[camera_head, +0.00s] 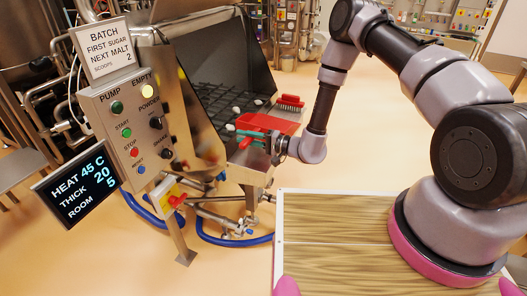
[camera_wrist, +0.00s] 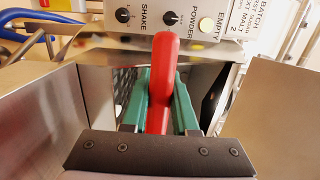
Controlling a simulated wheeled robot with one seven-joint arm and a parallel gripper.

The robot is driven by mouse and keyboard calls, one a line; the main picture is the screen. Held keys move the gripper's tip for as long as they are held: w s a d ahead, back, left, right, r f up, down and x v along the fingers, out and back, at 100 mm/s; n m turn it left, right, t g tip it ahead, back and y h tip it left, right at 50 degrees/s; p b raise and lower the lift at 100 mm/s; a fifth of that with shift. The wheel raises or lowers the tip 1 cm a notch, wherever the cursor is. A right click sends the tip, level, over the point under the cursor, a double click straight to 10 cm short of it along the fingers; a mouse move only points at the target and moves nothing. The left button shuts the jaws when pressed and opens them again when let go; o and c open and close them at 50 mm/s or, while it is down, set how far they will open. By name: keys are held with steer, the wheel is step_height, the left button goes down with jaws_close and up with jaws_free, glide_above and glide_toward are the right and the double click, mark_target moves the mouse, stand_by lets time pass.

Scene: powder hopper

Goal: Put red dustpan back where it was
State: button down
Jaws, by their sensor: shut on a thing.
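The red dustpan (camera_head: 270,122) is at the front right of the steel hopper, by its lower lip, in the head view. Its pan points to the back right and its handle to the front left. My gripper (camera_head: 251,137) has green fingers shut on the handle. In the wrist view the red handle (camera_wrist: 163,70) stands between the two green fingers (camera_wrist: 160,100), and the pan is hidden. I cannot tell whether the pan rests on the hopper or hangs just above it.
A red brush (camera_head: 290,102) with dark bristles lies on the hopper's right edge. Several pale lumps lie on the dark hopper grate (camera_head: 225,98). A control panel (camera_head: 135,125) with knobs stands left of my gripper. Blue hoses (camera_head: 245,241) run below.

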steer(key=shift+n+g, duration=0.4)
steer(key=shift+g, duration=0.2)
steer(key=shift+s+a+f, duration=0.25)
steer(key=shift+a+f, duration=0.05)
steer(key=shift+f, duration=1.4)
steer(key=shift+s+a+f, duration=0.25)
steer(key=shift+a+f, duration=0.05)
steer(key=shift+f, duration=1.45)
steer(key=shift+s+a+f, duration=0.25)
steer(key=shift+a+f, duration=0.05)
steer(key=shift+f, duration=1.5)
steer(key=c, duration=0.7)
jaws_free()
steer(key=d, duration=0.4)
steer(key=s+d, duration=0.1)
steer(key=d, duration=0.3)
steer(key=s+d, duration=0.1)
steer(key=d, duration=0.2)
steer(key=shift+s+d, duration=0.15)
steer(key=shift+d, duration=0.25)
